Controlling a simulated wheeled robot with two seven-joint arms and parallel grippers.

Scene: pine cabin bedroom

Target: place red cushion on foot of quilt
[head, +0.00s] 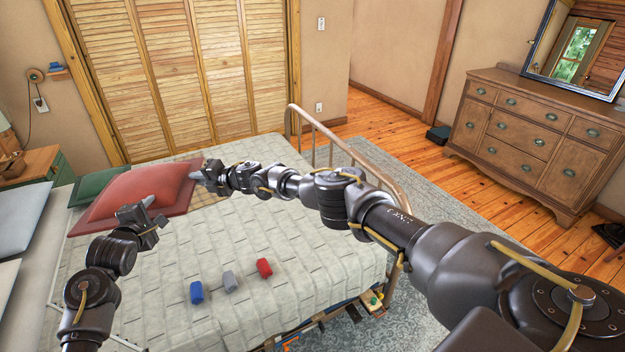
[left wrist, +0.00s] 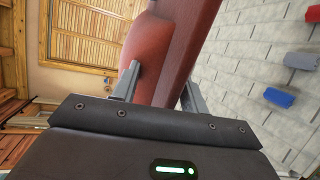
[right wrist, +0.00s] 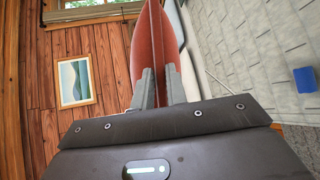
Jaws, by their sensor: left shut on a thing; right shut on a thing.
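The red cushion (head: 143,188) is at the far left part of the bed, next to the closet doors. My left gripper (head: 143,207) is shut on its near edge; the cushion (left wrist: 168,55) stands between the fingers in the left wrist view. My right gripper (head: 198,175) is shut on its right edge, and the cushion (right wrist: 153,45) also shows between the fingers in the right wrist view. I cannot tell whether it touches the bed. The pale quilt (head: 270,230) covers the bed, its right end at the metal bed rail (head: 335,150).
A green cushion (head: 98,186) lies behind the red one. Blue (head: 196,292), grey (head: 229,281) and red (head: 264,267) small blocks lie on the near quilt. A tan checked cloth (head: 207,194) shows beside the red cushion. The middle of the quilt is clear below my right arm.

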